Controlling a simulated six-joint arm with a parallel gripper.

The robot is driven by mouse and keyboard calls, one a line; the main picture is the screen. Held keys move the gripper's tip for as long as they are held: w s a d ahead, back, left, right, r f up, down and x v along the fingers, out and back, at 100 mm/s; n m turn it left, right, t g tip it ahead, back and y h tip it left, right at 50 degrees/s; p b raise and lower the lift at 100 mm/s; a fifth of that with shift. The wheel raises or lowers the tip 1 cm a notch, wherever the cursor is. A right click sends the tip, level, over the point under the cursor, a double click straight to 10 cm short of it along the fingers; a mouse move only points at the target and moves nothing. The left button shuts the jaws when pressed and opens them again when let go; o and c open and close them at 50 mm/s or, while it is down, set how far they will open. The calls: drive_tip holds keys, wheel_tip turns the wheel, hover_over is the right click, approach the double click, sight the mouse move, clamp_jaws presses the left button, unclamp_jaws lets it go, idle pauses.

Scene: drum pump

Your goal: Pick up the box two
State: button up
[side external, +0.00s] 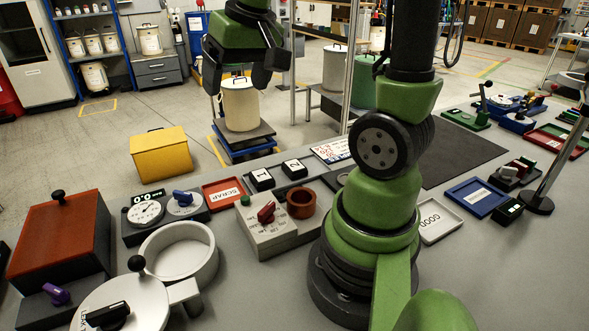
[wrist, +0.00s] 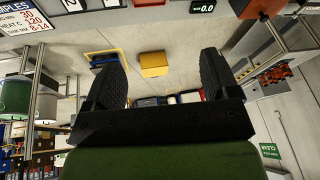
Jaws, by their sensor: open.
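Box two (side external: 294,168) is a small black box with a white label reading 2, upright on the grey bench (side external: 330,255). Box one (side external: 261,178), alike but labelled 1, stands just left of it. In the wrist view, box two (wrist: 72,5) is cut off by the top edge. My gripper (side external: 240,80) is open and empty, high up and beyond the bench's far edge, well apart from box two. Its spread fingers also show in the wrist view (wrist: 167,60), with nothing between them.
A red SCRAP tray (side external: 223,193) lies left of the boxes and a white sign (side external: 331,150) to their right. A grey fixture with a red knob (side external: 267,212) stands in front. Beyond the bench are a yellow bin (side external: 161,154) and a white drum (side external: 240,106).

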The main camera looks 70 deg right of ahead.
drive_tip(key=d+f+m+g, duration=0.2)
drive_tip(key=d+f+g, duration=0.1)
drive_tip(key=d+f, duration=0.7)
drive_tip(key=g, duration=0.1)
hover_over(294, 165)
drive_tip(key=shift+y, duration=0.3)
wheel_tip(294, 165, down, 11)
drive_tip(key=shift+w, duration=0.15)
drive_tip(key=f, duration=0.5)
drive_tip(key=shift+s+f, duration=0.2)
drive_tip(key=shift+f, duration=0.15)
drive_tip(key=shift+c, duration=0.2)
drive_tip(key=c, duration=1)
